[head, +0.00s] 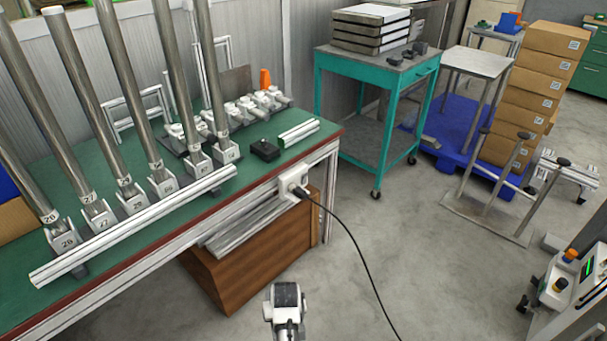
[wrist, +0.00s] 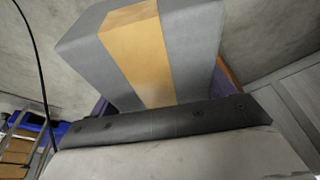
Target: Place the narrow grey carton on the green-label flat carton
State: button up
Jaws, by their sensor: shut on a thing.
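The narrow grey carton (wrist: 190,40) fills the upper middle of the wrist view, with a tan stripe running along it. My gripper (wrist: 165,118) shows as a dark bar across the carton's lower part and is shut on the carton. The carton's far end and underside are hidden. In the head view a white and dark part of my arm shows at the bottom middle, and the carton cannot be made out there. I cannot see a flat carton with a green label in either view.
A green workbench (head: 130,235) with steel tubes stands at left, a brown wooden box (head: 245,265) beneath it. A black cable hangs to the floor. A teal cart (head: 345,75), a blue pallet (head: 450,115) and stacked brown cartons (head: 548,68) stand behind. The middle floor is clear.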

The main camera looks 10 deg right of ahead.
aim_at(557, 38)
jog(key=i+z, duration=0.25)
jog(key=i, duration=0.2)
jog(key=i+z, duration=0.25)
jog(key=i, duration=0.25)
jog(key=i+z, duration=0.25)
jog(key=i, duration=0.2)
jog(key=i+z, duration=0.3)
jog(key=i, duration=0.15)
jog(key=i+z, duration=0.3)
jog(key=i, duration=0.15)
jog(key=i+j+z, duration=0.1)
jog(key=i+z, duration=0.2)
jog(key=i, duration=0.15)
jog(key=i+z, duration=0.25)
jog(key=i, duration=0.2)
jog(key=i+j+z, duration=0.1)
jog(key=i+z, duration=0.15)
jog(key=i, duration=0.2)
